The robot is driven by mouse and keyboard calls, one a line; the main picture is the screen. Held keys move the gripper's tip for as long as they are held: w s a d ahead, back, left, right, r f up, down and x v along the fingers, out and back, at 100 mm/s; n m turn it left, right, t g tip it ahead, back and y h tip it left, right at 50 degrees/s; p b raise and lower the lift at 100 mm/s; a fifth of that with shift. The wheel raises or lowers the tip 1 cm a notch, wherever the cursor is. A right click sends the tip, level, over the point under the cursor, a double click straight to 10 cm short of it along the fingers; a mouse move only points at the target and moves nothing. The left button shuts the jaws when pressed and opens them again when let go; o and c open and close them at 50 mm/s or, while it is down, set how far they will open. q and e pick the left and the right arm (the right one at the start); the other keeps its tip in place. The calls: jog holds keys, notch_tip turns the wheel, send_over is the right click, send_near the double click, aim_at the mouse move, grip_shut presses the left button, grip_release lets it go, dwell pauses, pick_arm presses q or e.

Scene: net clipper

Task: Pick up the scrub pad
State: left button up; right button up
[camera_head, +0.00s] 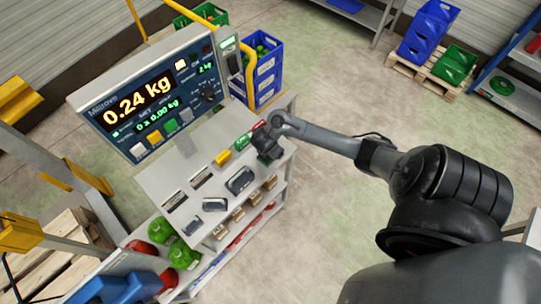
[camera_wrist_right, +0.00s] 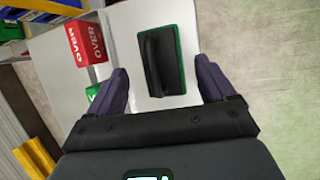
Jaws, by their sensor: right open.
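The scrub pad (camera_wrist_right: 180,62) is a dark block with a raised black grip and a green edge. It lies flat on the light bench top in the right wrist view. My right gripper (camera_wrist_right: 163,80) is open, with one purple-grey finger to each side of the pad's near end and nothing held between them. In the head view my right gripper (camera_head: 266,146) is over the far right corner of the bench and hides most of the pad. My left gripper is not in view.
A red block marked OVER (camera_wrist_right: 88,43) and a green block (camera_wrist_right: 92,92) are left of the pad. The bench (camera_head: 160,180) also carries a yellow block (camera_head: 223,157), several dark items and a scale display (camera_head: 150,95) reading 0.24 kg.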

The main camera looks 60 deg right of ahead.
jog(key=b+x, duration=0.1)
jog(key=x, duration=0.1)
jog(key=b+x, duration=0.1)
jog(key=x, duration=0.2)
jog(key=shift+a+f, duration=0.1)
jog(key=shift+a, duration=0.15)
jog(key=shift+w+d+f+b, duration=0.15)
jog(key=shift+d+f+b, duration=0.1)
jog(key=shift+b, duration=0.1)
jog(key=shift+a, duration=0.1)
jog(key=shift+c, duration=0.3)
jog(key=c, duration=0.8)
jog(key=shift+r, duration=0.1)
